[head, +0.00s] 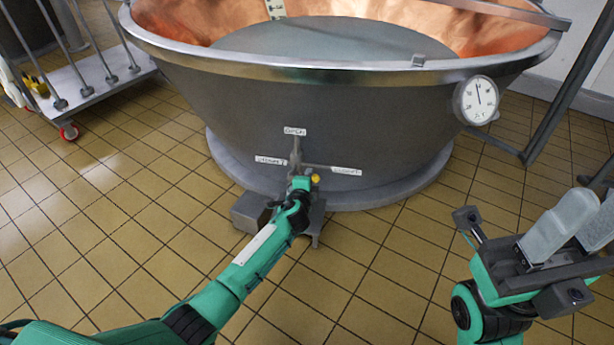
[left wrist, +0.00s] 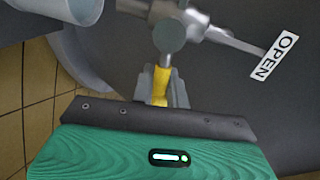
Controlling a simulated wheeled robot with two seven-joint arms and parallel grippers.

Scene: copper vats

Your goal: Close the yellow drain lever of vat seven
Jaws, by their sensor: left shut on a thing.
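A big copper-lined vat (head: 330,115) stands ahead; no vat number is readable. Low on its front is a drain valve (head: 296,157) with white labels around it. The top label reads OPEN (head: 294,131); the left label (head: 270,160) and right label (head: 346,170) are too small to read surely. One grey arm points up to OPEN, another right.
A round dial gauge (head: 477,100) sits on the vat's right side. A grey outlet block (head: 251,212) is at the base below the valve. A wheeled cart (head: 90,85) with rails stands at the left. The tiled floor (head: 380,280) is clear in front.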

